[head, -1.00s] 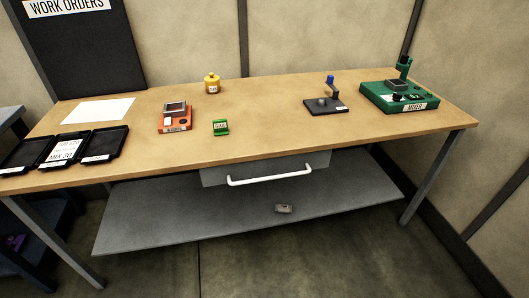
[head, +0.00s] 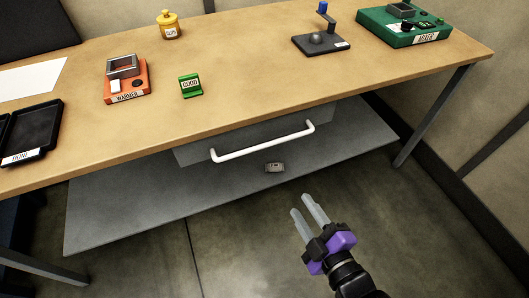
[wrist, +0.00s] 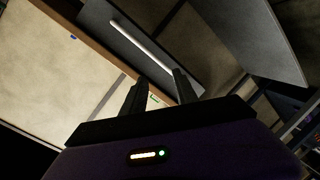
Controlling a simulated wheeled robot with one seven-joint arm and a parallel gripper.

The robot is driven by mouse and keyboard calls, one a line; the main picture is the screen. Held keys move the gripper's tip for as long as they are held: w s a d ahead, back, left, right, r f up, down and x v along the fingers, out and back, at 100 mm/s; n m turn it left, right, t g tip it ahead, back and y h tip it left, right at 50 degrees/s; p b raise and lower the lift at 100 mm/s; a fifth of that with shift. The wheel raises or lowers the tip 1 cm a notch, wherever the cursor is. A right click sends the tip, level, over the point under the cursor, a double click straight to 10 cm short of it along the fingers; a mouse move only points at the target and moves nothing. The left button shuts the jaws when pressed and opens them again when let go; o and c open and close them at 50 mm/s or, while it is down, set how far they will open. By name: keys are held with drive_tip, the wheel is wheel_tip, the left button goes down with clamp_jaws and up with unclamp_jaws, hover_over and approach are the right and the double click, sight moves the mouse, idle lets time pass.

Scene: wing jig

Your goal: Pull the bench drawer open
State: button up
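The bench drawer (head: 200,150) is a grey front under the wooden bench top, with a white bar handle (head: 262,143) across it. The drawer looks shut. In the wrist view the white handle (wrist: 140,44) runs diagonally across the grey drawer front (wrist: 112,38), beyond the fingertips. My gripper (head: 304,204) is low in front of the bench, to the right of and below the handle in the head view. Its two fingers are apart with nothing between them. It does not touch the handle.
The bench top (head: 240,80) holds an orange device (head: 127,82), a green GOOD block (head: 190,86), a yellow pot (head: 168,26), a dark stand (head: 320,43) and a green device (head: 400,25). A grey lower shelf (head: 120,205) carries a small grey item (head: 275,167). A bench leg (head: 432,115) stands at right.

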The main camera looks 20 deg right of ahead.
sight(265, 145)
drive_tip(key=w+f+n+b, duration=0.1)
drive_tip(key=w+n, duration=0.1)
drive_tip(key=w, duration=0.6)
drive_tip(key=w+f+n+b, duration=0.1)
drive_tip(key=w+n+b, duration=0.1)
drive_tip(key=w, duration=0.6)
drive_tip(key=w+f+n+b, duration=0.1)
drive_tip(key=w+n+b, duration=0.1)
drive_tip(key=w, duration=0.5)
drive_tip(key=shift+w+a+n, duration=0.1)
drive_tip(key=shift+w+n, duration=0.3)
drive_tip(key=shift+n, duration=0.1)
drive_tip(key=shift+c, duration=0.2)
clamp_jaws()
